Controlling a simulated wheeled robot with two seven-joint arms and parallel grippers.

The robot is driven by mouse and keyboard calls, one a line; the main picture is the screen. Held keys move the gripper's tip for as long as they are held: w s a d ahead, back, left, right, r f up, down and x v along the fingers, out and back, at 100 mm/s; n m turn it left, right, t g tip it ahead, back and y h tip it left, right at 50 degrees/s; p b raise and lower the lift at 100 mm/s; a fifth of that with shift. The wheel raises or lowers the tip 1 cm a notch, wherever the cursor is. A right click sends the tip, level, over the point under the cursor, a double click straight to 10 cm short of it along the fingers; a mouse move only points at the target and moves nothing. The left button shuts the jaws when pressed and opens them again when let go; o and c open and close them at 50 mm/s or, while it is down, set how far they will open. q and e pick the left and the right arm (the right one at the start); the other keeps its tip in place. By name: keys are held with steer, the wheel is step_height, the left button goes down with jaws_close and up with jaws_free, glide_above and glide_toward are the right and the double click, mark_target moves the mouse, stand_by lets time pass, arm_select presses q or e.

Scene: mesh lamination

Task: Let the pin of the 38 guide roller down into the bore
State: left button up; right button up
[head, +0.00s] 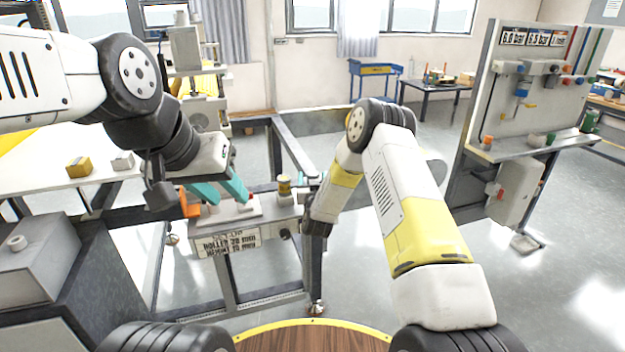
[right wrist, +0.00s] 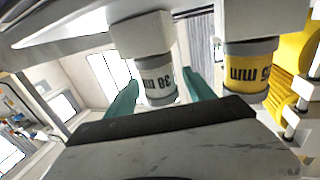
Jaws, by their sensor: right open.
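The 38 guide roller (right wrist: 158,80), pale grey with a "38 mm" label reading upside down, shows in the right wrist view. It stands against a white block. My right gripper (right wrist: 161,82) is open, with one teal finger on each side of the roller. Whether the fingers touch it cannot be told. Its pin and the bore are hidden. In the head view the right forearm hides this roller. My left gripper (head: 231,201) has its teal fingers apart over the left part of the bench unit, with nothing seen between them.
A yellow guide roller (head: 284,187) stands on the unit just left of my right gripper; it also shows in the right wrist view (right wrist: 250,70), close beside the 38 roller. A labelled plate (head: 230,243) is on the unit's front. A panel stand (head: 530,90) is at right.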

jaws_close()
